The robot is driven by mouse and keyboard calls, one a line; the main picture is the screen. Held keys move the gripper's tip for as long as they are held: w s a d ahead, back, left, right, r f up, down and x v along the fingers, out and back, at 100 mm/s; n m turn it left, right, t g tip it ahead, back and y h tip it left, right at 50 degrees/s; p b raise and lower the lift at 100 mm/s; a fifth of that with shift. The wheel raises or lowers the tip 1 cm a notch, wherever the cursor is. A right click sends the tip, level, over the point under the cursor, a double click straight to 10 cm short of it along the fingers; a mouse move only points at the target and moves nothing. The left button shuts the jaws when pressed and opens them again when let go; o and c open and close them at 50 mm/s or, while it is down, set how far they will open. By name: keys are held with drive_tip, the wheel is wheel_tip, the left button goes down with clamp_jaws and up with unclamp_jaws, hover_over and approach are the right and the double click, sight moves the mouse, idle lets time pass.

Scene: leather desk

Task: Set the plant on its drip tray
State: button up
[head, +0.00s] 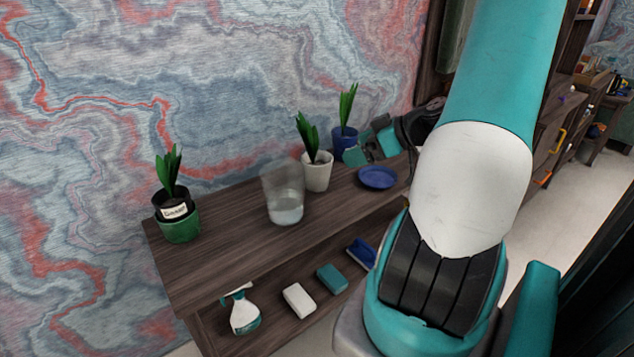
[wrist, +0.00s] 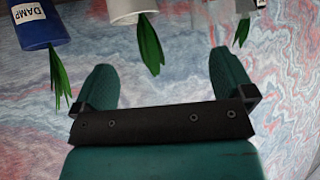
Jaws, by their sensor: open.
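Three potted plants stand on the dark wooden desk. One is in a blue pot (head: 344,138) at the back right, one in a white pot (head: 317,172), one in a dark, labelled pot with a green lower part (head: 178,218) at the left. An empty blue drip tray (head: 377,177) lies near the right end. My gripper (head: 370,148) is open and empty, beside the blue pot and above the tray's far side. In the wrist view, the blue pot (wrist: 40,32), labelled "DAMP", and the white pot (wrist: 128,10) appear upside down beyond my open gripper (wrist: 162,65).
A clear glass vessel (head: 283,195) stands left of the white pot. A lower shelf holds a spray bottle (head: 243,312), a white block (head: 299,300), a teal block (head: 331,278) and a blue brush (head: 360,252). The marbled wall rises behind. The desk's left middle is clear.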

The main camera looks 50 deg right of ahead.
sight(331, 162)
drive_tip(key=s+d+f+h, duration=0.1)
drive_tip(key=s+d, duration=0.1)
drive_tip(key=d, duration=0.1)
drive_tip(key=shift+m+t, duration=0.3)
drive_tip(key=p+x, duration=0.1)
drive_tip(key=x, duration=1)
drive_tip(key=shift+d+f, duration=0.15)
drive_tip(key=shift+f, duration=0.15)
drive_tip(key=shift+p+x, duration=0.9)
drive_tip(key=shift+x, duration=1.9)
drive_tip(key=shift+f, duration=0.1)
drive_tip(key=shift+c, duration=0.5)
drive_tip(key=c, duration=1)
